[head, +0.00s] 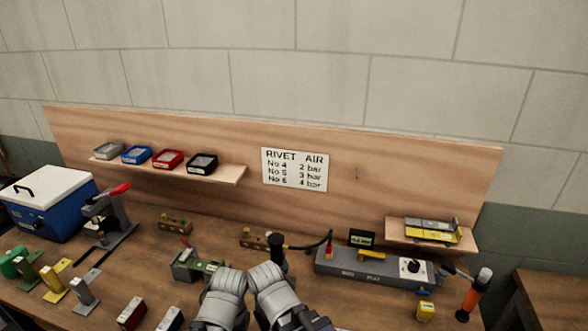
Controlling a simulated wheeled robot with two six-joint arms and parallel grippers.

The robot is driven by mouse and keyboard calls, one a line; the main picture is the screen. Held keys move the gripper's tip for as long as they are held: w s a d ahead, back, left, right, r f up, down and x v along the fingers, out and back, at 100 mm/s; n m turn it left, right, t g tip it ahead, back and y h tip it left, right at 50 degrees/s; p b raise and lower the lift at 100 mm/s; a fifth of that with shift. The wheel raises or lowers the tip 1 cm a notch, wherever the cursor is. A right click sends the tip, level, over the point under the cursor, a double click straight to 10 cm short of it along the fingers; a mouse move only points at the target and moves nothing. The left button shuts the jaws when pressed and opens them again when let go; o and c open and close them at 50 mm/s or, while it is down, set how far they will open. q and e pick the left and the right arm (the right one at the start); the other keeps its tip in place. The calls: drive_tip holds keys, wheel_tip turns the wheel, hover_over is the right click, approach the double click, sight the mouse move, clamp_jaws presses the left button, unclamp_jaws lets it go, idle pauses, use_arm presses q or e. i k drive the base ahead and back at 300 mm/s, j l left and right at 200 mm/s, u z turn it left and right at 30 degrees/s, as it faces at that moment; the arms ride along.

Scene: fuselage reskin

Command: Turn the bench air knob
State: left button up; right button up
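The bench air unit (340,268) is a long grey box at the right-centre of the bench. Its knob (411,266) is a dark knob on a white dial face near the box's right end. A yellow lever (371,255) lies on top, and a small display (361,238) with green figures stands behind it. The knob's exact pointing is too small to read. My two grey arms come in at the bottom centre, left of the air unit. I make out no fingers on either one, and neither arm reaches the knob.
A sign (294,169) lists rivet numbers with 2, 3 and 4 bar. An orange-handled tool (472,295) and a yellow block (425,310) are near the unit's right end. A dark upright cylinder (277,246) with a hose stands left of it. A blue cooler (48,205) is far left.

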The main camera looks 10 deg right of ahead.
sight(414, 266)
drive_tip(key=l+z, duration=0.1)
drive_tip(key=z, duration=1.25)
